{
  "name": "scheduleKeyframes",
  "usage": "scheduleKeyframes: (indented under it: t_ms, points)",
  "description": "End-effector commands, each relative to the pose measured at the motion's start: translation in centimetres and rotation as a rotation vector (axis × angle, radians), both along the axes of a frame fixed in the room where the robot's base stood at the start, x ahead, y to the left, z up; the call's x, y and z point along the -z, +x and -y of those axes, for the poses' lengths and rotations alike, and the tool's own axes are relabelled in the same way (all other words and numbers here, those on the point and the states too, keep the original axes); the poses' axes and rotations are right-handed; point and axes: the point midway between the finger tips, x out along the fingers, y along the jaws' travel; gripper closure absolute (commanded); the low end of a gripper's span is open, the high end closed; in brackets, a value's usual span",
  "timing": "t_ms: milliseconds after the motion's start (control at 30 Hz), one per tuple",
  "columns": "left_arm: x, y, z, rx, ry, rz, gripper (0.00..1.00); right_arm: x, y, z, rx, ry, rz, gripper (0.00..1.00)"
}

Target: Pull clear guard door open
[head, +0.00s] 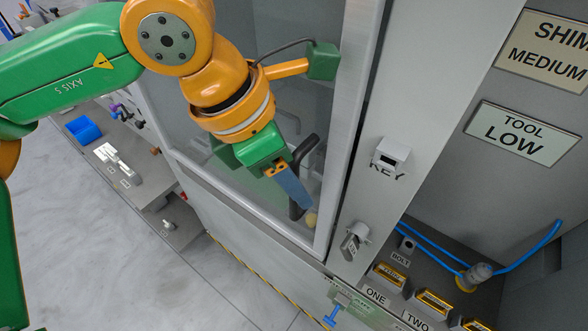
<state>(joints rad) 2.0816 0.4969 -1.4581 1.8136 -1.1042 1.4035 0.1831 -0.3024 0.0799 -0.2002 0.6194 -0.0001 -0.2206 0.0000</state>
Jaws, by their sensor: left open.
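The clear guard door (352,110) has a pale frame around a see-through panel. It looks shut against the grey post at its right. A black upright bar handle (313,150) is on the door near its right side. My left gripper (300,202) is at the handle, its blue-grey finger pointing down and right across it. The gripper is open. The finger hides part of the handle, and I cannot tell whether they touch or whether the handle is between the fingers. My right gripper is out of view.
Right of the door, a post carries a white KEY box (391,153) and a grey knob-like fitting (355,240). Labelled trays (432,302) and a blue hose (530,253) are at lower right. A bench with a blue bin (83,129) is at left. Open floor (75,215) shows there.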

Motion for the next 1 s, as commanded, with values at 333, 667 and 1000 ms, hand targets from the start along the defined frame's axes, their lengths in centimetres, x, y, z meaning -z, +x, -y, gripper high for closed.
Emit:
scheduleKeyframes:
  t_ms: [333, 667, 1000]
  points:
    - [0.17, 0.01, 0.07, -0.001, -0.001, -0.001, 0.85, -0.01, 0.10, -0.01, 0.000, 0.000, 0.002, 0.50]
    - [0.13, 0.01, 0.08, 0.000, -0.003, -0.001, 1.00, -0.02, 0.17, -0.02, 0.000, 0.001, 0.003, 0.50]
    - [0.11, 0.02, 0.09, -0.001, -0.004, -0.001, 1.00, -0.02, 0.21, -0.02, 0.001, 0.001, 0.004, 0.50]
